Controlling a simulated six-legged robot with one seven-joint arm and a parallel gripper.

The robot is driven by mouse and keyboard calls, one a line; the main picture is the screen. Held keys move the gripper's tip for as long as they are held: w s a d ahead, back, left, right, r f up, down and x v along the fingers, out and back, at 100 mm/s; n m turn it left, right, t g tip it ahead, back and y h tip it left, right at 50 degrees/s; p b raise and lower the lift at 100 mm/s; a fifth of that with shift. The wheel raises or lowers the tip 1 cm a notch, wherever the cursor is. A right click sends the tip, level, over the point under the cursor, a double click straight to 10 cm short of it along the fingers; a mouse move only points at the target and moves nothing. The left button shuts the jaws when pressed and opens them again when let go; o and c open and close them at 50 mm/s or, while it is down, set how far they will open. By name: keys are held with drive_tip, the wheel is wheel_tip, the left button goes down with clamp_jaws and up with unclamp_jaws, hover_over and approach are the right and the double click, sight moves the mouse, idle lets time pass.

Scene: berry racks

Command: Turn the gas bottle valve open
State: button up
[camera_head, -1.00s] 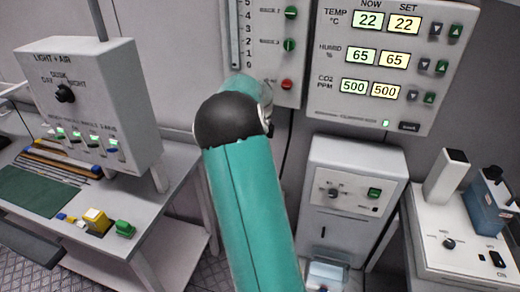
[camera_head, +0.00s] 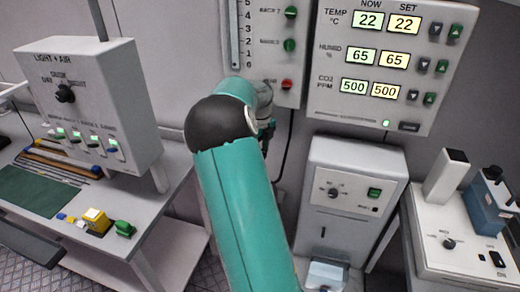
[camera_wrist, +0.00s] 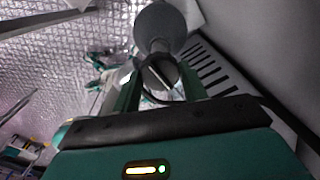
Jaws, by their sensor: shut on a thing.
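In the wrist view my gripper (camera_wrist: 160,72) has its two fingers on either side of a dark, roundish valve part (camera_wrist: 162,76), and it is shut on it. The valve sits in front of a grey rounded body, which looks like the gas bottle (camera_wrist: 158,25). The view is dim, so the valve's turn angle cannot be told. In the head view my arm hides the gripper, and neither the valve nor the bottle can be made out.
In the head view, a light and air box (camera_head: 95,105) stands on a bench at left. A climate panel (camera_head: 385,60) is on the wall. A white cabinet (camera_head: 347,205) stands right of my arm. A slotted grey panel (camera_wrist: 212,75) lies close right of my gripper in the wrist view.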

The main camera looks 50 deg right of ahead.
drive_tip(key=o, duration=1)
drive_tip(key=shift+c, duration=0.2)
drive_tip(key=shift+r, duration=0.1)
drive_tip(key=shift+r, duration=0.3)
wheel_tip(320, 180, up, 3)
drive_tip(key=shift+f, duration=0.1)
drive_tip(key=s+a+r, duration=0.9)
drive_tip(key=s, duration=0.1)
drive_tip(key=shift+s+r, duration=0.2)
drive_tip(key=shift+s, duration=0.2)
